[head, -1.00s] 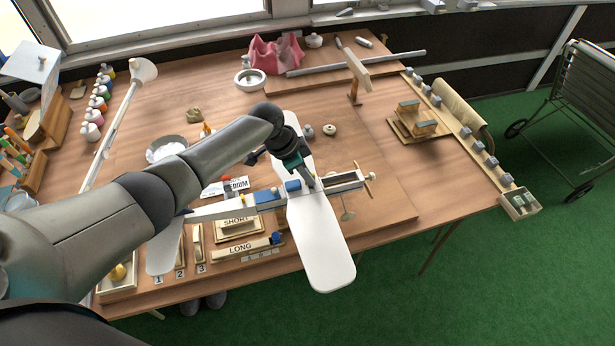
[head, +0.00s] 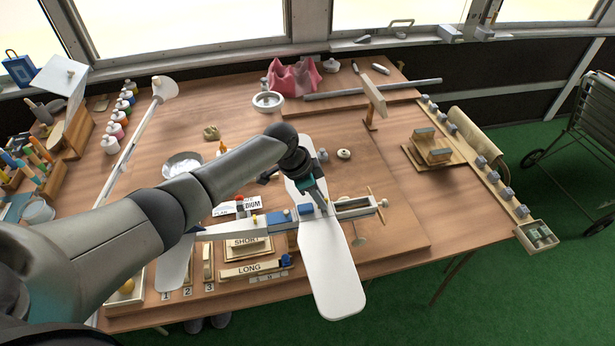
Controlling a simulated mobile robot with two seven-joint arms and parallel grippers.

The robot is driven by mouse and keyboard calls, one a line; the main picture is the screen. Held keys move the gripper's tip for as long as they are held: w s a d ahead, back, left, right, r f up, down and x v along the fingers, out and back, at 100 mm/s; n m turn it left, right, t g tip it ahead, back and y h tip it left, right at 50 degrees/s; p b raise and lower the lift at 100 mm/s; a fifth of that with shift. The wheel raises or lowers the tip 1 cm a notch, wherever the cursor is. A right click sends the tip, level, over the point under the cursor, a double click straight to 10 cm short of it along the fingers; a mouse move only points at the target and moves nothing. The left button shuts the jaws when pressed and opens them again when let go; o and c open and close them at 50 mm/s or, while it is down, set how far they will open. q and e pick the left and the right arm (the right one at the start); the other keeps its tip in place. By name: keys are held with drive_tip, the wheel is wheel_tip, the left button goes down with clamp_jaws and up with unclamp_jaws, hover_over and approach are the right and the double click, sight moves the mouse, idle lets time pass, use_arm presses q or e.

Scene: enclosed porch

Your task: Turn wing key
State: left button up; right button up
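A model plane with a long white wing (head: 333,272) lies across the front of the table. Its fuselage (head: 275,222) has blue blocks on it and an open wooden frame at the nose end, with a thin crosspiece at the tip. My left gripper (head: 321,207) points down at the middle of the wing, beside a blue block (head: 305,209). Its fingertips are small and partly hidden, so I cannot tell their opening or any grip. A small T-shaped piece (head: 358,237) shows beside the wing and may be a key. My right gripper is out of view.
Labelled wooden blocks, SHORT and LONG (head: 249,268), sit in front of the fuselage. A white bowl (head: 183,164) and paint bottles (head: 117,131) are at the left. A stepped wooden block (head: 432,150) stands at the right. The table's middle right is mostly clear.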

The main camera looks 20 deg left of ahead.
use_arm(q)
drive_tip(key=p+v, duration=0.1)
drive_tip(key=v, duration=1.3)
drive_tip(key=shift+r, duration=0.2)
